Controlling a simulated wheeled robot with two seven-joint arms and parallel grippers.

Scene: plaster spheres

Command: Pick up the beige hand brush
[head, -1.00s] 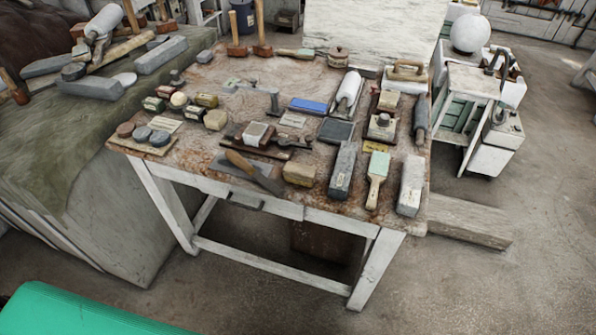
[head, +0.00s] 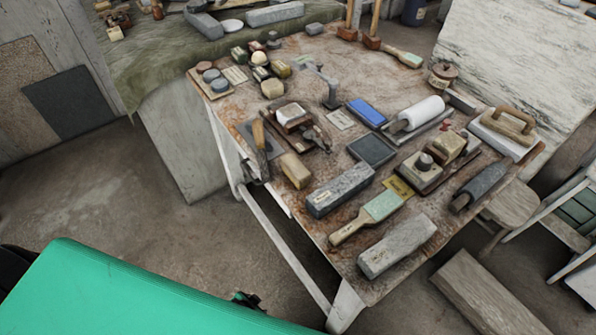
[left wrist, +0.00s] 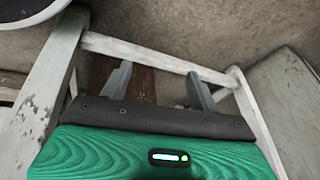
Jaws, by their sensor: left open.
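A hand brush with a beige handle and pale green head (head: 368,217) lies flat near the front edge of the worktable, between two grey stone blocks. A similar brush (head: 403,56) lies at the table's back edge; I cannot tell for certain which one is meant. My left gripper (left wrist: 160,88) is open and empty in the left wrist view, its two fingers apart over the table's white leg frame. In the head view my green left arm covers the lower left, low in front of the table and away from both brushes. No brush shows in the left wrist view.
The worktable (head: 272,178) is crowded. A dark grey block (head: 340,190) and a lighter block (head: 397,246) lie close on either side of the nearer brush. A yellow piece (head: 399,187) touches or nearly touches its head. Open floor lies left of the table.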

